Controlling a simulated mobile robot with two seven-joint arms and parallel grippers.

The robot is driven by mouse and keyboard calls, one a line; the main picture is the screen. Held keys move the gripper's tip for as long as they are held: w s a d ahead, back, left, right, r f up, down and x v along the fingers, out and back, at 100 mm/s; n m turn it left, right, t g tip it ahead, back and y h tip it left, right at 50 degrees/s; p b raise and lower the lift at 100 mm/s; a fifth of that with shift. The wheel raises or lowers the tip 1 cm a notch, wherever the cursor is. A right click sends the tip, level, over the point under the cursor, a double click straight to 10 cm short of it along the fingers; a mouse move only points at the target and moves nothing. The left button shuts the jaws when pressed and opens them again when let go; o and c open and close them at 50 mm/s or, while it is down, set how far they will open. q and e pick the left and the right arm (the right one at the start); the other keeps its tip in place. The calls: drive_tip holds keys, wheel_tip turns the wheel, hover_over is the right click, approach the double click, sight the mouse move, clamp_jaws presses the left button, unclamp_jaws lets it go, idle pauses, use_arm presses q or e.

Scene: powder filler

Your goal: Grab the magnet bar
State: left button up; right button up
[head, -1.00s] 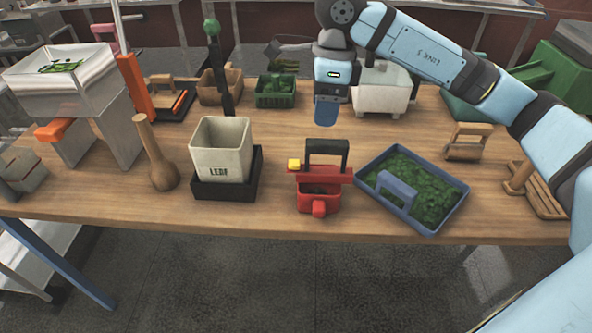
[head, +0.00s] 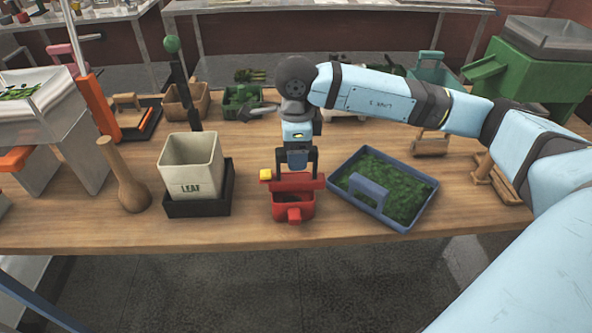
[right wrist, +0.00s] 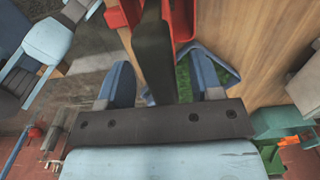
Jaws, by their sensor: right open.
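What looks like the magnet bar is a red bar (head: 299,184) with a black arched handle (head: 314,163) and a yellow block (head: 265,175) at its left end. It sits across a red open box (head: 293,206) near the table's front edge. My right gripper (head: 297,166) is at the handle from above and hides its top. In the right wrist view, the black handle (right wrist: 154,62) runs between my two blue fingers, with a gap on each side. The right gripper is open. My left gripper is not in view.
A blue tray (head: 414,216) of green leaves stands close to the right. A cream LEAF bin (head: 190,178) on a black base and a wooden pestle (head: 125,178) stand left. Wooden holders are behind right. Bare table lies in front.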

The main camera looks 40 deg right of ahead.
wheel_tip(320, 180, down, 2)
drive_tip(key=shift+f, duration=0.15)
drive_tip(key=c, duration=1)
clamp_jaws()
